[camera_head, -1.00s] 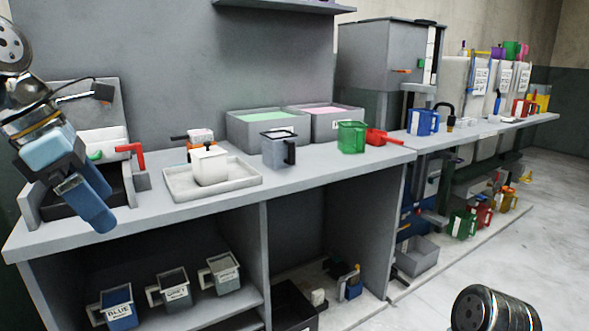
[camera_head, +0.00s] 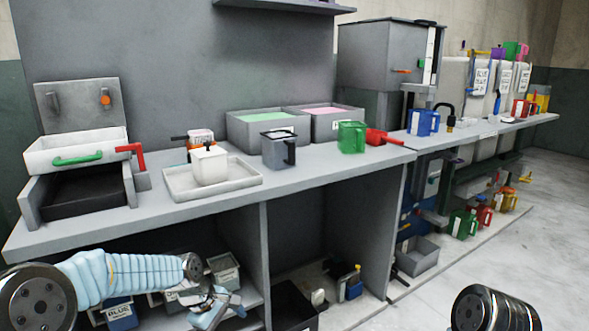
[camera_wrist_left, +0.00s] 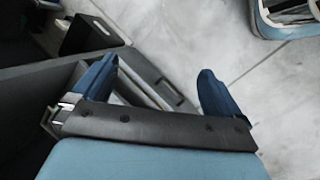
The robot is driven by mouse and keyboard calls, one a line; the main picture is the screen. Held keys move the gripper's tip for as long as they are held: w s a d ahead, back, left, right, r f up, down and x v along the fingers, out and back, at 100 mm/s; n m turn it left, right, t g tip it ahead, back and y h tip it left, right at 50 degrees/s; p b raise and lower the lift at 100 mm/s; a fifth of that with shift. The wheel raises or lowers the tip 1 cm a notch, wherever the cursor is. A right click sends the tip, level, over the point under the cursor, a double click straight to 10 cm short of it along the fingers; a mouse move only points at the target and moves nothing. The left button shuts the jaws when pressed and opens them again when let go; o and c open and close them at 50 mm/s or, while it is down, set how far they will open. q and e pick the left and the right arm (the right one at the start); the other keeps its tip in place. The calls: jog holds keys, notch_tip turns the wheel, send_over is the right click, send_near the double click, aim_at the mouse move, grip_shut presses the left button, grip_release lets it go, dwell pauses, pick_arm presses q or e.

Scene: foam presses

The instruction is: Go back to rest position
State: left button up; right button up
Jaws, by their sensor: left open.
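My left gripper (camera_head: 216,308) is low in the head view, in front of the lower shelf with the pitchers. In the left wrist view its two blue fingers (camera_wrist_left: 157,80) are spread apart with nothing between them. Below them are the grey floor and a dark cabinet edge. My left arm reaches in from the lower left corner of the head view. Only a round metal link of my right arm shows at the lower right; its gripper is out of view.
The workbench (camera_head: 335,165) carries a white tray with a green handle (camera_head: 75,152), a shallow tray (camera_head: 180,187), a grey pitcher (camera_head: 277,150) and a green pitcher (camera_head: 351,137). Grey pitchers (camera_head: 226,270) stand on the lower shelf. The floor at right is largely clear.

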pick_arm(q)
jog(key=s+d+f+m, duration=0.1)
jog(key=s+f+m, duration=0.15)
jog(key=f, duration=0.35)
jog(key=s+d+f+m, duration=0.1)
jog(key=s+d+f, duration=0.1)
jog(key=s+f, duration=0.35)
jog(key=s+d+f+m+g, duration=0.1)
jog(key=s+d+f+m, duration=0.1)
jog(key=s+f+m, duration=0.5)
jog(key=s+f, duration=0.6)
jog(key=s, duration=0.3)
jog(key=shift+s+d+f, duration=0.15)
jog(key=shift+s+d, duration=0.15)
jog(key=shift+d, duration=0.05)
pick_arm(e)
jog(key=shift+c, duration=0.2)
